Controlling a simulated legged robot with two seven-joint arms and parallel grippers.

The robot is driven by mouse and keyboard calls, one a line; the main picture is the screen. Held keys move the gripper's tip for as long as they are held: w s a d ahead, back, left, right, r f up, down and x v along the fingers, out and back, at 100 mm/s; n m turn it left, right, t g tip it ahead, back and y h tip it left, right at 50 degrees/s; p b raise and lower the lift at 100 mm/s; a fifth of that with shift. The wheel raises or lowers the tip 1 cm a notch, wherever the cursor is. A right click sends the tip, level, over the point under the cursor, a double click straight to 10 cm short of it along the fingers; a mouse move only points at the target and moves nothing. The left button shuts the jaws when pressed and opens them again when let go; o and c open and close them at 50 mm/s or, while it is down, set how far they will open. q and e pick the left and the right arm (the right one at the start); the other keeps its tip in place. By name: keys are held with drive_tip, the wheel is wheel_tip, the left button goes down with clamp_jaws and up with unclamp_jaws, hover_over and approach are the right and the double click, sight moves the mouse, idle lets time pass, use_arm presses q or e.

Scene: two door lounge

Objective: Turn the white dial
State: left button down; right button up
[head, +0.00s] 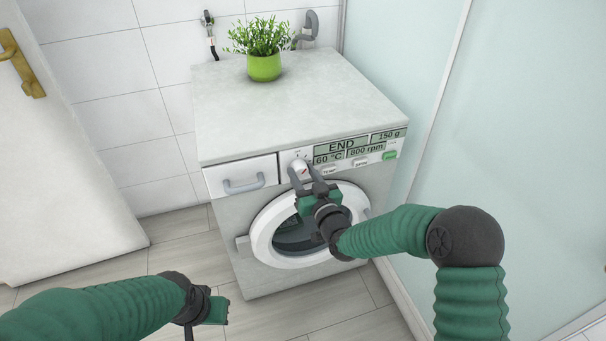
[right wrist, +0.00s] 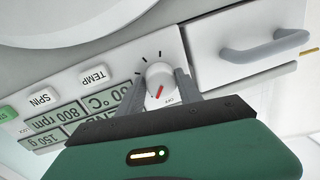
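The white dial (head: 299,165) sits on the washing machine's front panel, just right of the drawer. In the right wrist view the dial (right wrist: 160,80) shows a red pointer mark and dark tick marks around it. My right gripper (head: 303,174) is at the dial, with one finger on each side of it. In the right wrist view the fingers (right wrist: 160,88) flank the dial, and I cannot tell whether both touch it. My left gripper (head: 212,308) is low at the left, away from the machine, and its fingers are not clearly visible.
The washing machine (head: 222,240) has a round door (head: 262,238) below the panel and a drawer with a grey handle (head: 244,185). A green potted plant (head: 264,67) stands on top. A glass wall (head: 500,140) is close on the right. Floor is free at the left.

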drive_tip(key=c, duration=0.5)
drive_tip(key=shift+n, duration=0.3)
drive_tip(key=n, duration=0.3)
drive_tip(key=shift+n+b, duration=0.5)
drive_tip(key=shift+n, duration=1.5)
drive_tip(key=o, duration=1.1)
